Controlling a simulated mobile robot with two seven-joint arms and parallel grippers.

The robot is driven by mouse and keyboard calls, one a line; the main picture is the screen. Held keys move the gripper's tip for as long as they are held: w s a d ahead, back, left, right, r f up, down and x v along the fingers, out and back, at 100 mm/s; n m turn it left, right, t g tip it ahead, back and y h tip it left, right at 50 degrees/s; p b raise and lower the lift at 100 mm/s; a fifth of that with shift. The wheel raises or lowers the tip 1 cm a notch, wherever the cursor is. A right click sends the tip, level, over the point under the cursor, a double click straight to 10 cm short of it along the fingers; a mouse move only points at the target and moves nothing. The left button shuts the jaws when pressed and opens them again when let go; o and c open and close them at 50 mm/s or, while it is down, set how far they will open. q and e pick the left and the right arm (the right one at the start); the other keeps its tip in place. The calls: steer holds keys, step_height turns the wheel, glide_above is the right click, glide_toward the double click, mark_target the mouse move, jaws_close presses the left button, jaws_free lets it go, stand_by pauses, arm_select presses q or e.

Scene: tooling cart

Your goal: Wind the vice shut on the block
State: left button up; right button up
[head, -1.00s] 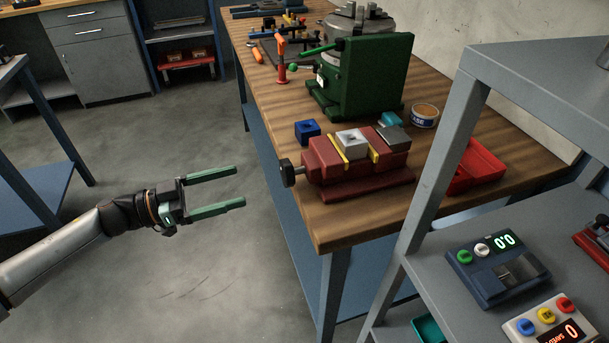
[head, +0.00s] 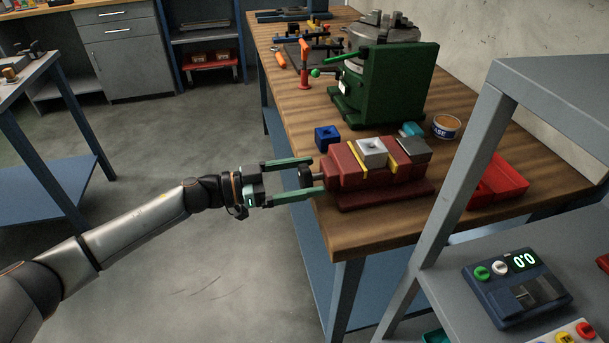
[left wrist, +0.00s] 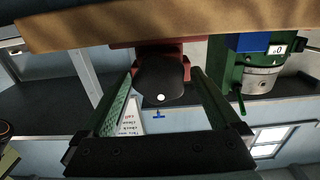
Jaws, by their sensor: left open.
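The red vice (head: 345,170) sits near the front edge of the wooden bench. A light grey block (head: 372,150) sits between its yellow-edged jaws; I cannot tell whether both jaws touch it. The vice's dark round knob (head: 306,177) sticks out to the left past the bench edge. My left gripper (head: 314,176) is open, its two green fingers reaching either side of the knob. In the left wrist view the knob (left wrist: 160,80) lies between the open fingers (left wrist: 160,90), with visible gaps on both sides. My right gripper is not in view.
A small blue block (head: 327,138) stands behind the vice. A green machine (head: 395,90) stands farther back. A tin (head: 446,127) and a red tray (head: 500,178) are to the right. A grey shelf rack (head: 450,260) fills the right foreground. Floor left of the bench is clear.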

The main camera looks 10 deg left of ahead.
arm_select(q)
steer(key=c, duration=1.4)
steer(key=shift+o, duration=0.2)
steer(key=m+p, duration=0.1)
steer(key=m, duration=0.1)
steer(key=shift+d+m, duration=0.1)
steer(key=shift+m, duration=0.3)
steer(key=shift+s+f+m, duration=0.1)
steer(key=shift+m, duration=1.8)
steer(key=o, duration=1.4)
steer(key=shift+c, duration=0.2)
